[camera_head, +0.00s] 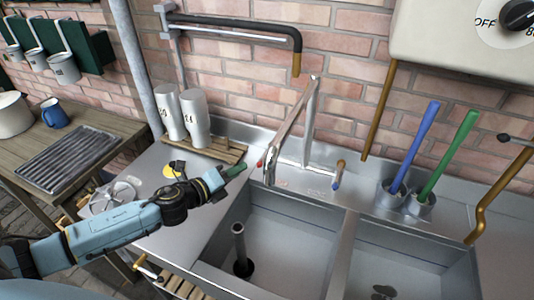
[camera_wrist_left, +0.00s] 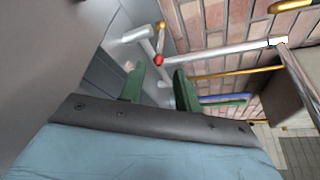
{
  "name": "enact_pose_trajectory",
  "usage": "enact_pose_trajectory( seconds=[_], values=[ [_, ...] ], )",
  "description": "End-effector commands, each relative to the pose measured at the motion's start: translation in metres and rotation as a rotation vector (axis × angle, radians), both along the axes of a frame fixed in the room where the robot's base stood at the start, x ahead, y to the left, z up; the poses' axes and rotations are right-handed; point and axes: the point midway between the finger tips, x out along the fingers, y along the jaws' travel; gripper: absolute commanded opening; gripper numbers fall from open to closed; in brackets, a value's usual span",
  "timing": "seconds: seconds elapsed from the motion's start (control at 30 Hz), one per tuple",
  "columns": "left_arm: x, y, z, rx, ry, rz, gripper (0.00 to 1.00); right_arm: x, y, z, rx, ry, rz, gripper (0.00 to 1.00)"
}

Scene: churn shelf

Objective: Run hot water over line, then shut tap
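The chrome mixer tap (camera_head: 309,112) stands behind the sink, its long spout hanging over the left basin (camera_head: 287,222). A red-marked handle (camera_head: 260,162) is at its left and a blue-marked handle (camera_head: 338,176) at its right. No water stream shows. My left gripper (camera_head: 236,172) is left of the red-marked handle, above the basin's back left corner. In the left wrist view its green fingers (camera_wrist_left: 160,88) are apart with nothing between them; the red mark (camera_wrist_left: 158,60) lies just beyond them. A dark-based standpipe (camera_head: 239,243) stands in the left basin. My right gripper is out of view.
A heater with an OFF dial (camera_head: 519,14) hangs at upper right. Blue (camera_head: 414,147) and green (camera_head: 450,155) handled tools stand in cups behind the right basin. Two white-grey bottles (camera_head: 184,116) stand on a wooden rack. A black-sleeved pipe (camera_head: 235,26) is above.

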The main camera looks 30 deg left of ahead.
Motion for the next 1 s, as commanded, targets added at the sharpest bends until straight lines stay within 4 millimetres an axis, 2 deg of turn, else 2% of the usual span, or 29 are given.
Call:
enact_pose_trajectory(
  seconds=[0.2,0.6,0.8,1.0],
  values=[
    [0.031,-0.009,-0.005,-0.006,-0.002,0.004,0.33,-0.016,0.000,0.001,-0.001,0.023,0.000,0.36],
    [0.094,-0.027,-0.019,-0.006,-0.002,0.004,0.33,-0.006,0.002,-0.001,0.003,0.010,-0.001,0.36],
    [0.112,-0.032,-0.025,-0.006,0.000,0.002,0.33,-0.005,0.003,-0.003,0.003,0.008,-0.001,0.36],
    [0.117,-0.033,-0.025,-0.005,0.000,0.003,0.33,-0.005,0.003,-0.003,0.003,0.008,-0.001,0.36]
  ],
)
